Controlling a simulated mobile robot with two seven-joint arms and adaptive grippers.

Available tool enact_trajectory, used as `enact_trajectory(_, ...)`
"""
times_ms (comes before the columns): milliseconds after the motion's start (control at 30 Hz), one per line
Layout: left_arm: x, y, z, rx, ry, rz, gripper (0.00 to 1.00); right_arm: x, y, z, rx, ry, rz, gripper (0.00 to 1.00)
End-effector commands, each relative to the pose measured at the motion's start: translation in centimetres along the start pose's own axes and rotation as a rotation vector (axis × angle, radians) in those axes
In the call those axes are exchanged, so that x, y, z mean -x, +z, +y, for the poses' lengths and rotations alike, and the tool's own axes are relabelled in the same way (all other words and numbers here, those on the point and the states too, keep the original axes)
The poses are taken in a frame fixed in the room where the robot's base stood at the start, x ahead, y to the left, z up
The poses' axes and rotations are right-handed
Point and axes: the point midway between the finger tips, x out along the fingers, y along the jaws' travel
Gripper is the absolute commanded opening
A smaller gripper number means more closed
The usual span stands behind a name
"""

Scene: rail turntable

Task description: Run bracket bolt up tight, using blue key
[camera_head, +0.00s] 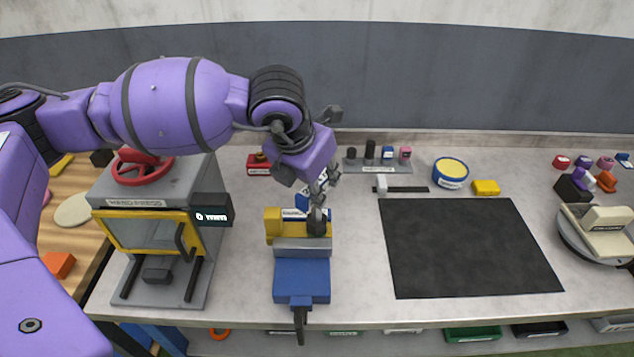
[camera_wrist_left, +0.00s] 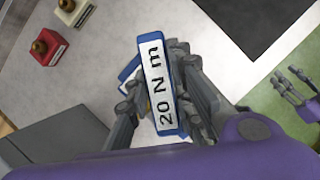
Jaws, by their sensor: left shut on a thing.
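My left gripper (camera_head: 322,193) is shut on the blue key (camera_head: 303,200), above the back of the blue vise (camera_head: 302,281). In the left wrist view the key (camera_wrist_left: 161,84) shows a white label reading "20 N m" between the fingers. The yellow bracket (camera_head: 273,226) sits at the vise jaws. A dark upright cylinder (camera_head: 317,222) stands at the bracket's right end, just below the gripper. I cannot make out the bolt head or whether the key touches it. A grey gripper, seemingly my right one (camera_wrist_left: 297,87), shows small at the right edge of the wrist view.
A grey press (camera_head: 155,205) with a yellow-framed window stands left of the vise. A black mat (camera_head: 470,248) lies to the right. Behind are a rack of sockets (camera_head: 378,165), a blue-and-yellow round tin (camera_head: 450,173) and a yellow block (camera_head: 486,187). A turntable (camera_head: 597,233) stands far right.

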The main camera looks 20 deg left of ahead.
Motion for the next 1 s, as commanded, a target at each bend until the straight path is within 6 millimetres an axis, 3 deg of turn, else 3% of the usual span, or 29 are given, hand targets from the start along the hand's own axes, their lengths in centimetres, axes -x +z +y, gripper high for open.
enact_trajectory(467,0.2,0.2,0.0,0.007,0.003,-0.003,0.0,0.0,-0.3,-0.1,-0.006,0.0,0.005,0.4)
enact_trajectory(1000,2.6,1.2,0.0,0.006,0.003,-0.005,0.0,0.0,-1.7,-0.1,-0.004,0.001,0.029,0.4)
